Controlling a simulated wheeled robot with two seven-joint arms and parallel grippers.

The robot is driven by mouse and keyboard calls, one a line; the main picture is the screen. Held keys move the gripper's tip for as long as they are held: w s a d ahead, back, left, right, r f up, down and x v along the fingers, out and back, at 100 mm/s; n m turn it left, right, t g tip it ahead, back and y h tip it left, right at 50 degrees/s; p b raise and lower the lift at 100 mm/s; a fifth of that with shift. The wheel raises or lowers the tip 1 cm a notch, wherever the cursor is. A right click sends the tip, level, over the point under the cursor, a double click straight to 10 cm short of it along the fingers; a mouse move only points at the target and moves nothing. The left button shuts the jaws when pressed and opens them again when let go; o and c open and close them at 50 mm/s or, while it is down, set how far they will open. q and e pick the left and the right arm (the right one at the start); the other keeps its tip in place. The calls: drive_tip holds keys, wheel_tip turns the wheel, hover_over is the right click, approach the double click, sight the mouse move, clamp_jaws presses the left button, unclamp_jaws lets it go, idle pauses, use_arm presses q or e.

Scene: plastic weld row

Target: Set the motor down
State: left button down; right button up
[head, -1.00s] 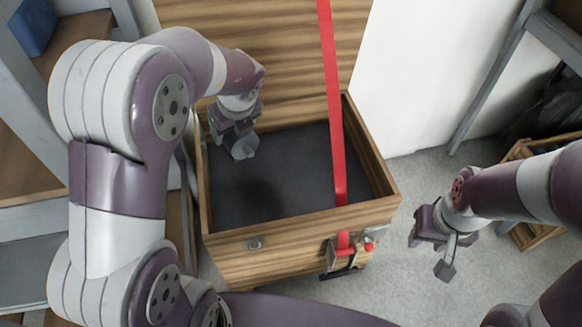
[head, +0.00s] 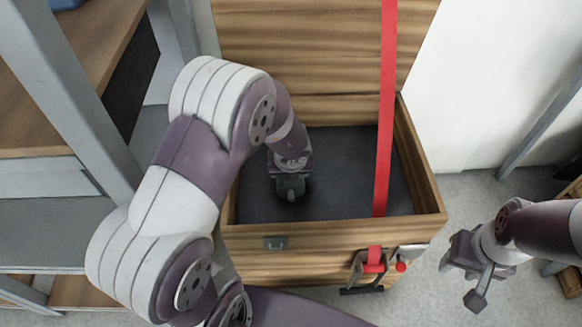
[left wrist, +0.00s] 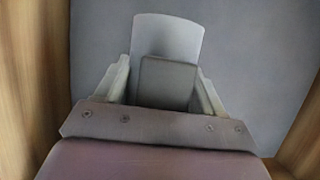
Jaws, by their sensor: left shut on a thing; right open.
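The motor (head: 291,189) is a small grey piece held inside the open wooden chest (head: 330,230), left of its middle. My left gripper (head: 291,178) reaches down into the chest and is shut on it. In the left wrist view the motor (left wrist: 167,38) shows as a light grey rounded shape between the two fingers (left wrist: 164,90), with the chest's dark floor behind it. I cannot tell whether the motor touches that floor. My right gripper (head: 477,278) is open and empty, outside the chest at the right.
The chest's lid (head: 310,50) stands open at the back. A red strap (head: 385,110) runs down from it over the chest to a buckle (head: 372,268) at the front. A grey metal shelf frame (head: 65,90) stands at the left. The chest floor (head: 350,165) right of the motor is clear.

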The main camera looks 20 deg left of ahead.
use_arm(q)
drive_tip(key=shift+w+f+b, duration=0.1)
drive_tip(key=shift+f+b, duration=0.25)
drive_tip(key=shift+f, duration=0.55)
drive_tip(key=shift+r, duration=0.2)
use_arm(e)
drive_tip(key=shift+f, duration=0.65)
use_arm(q)
drive_tip(key=shift+f, duration=0.15)
use_arm(e)
drive_tip(key=shift+f, duration=0.1)
use_arm(q)
drive_tip(key=shift+c, duration=0.6)
unclamp_jaws()
drive_tip(key=shift+f, duration=0.1)
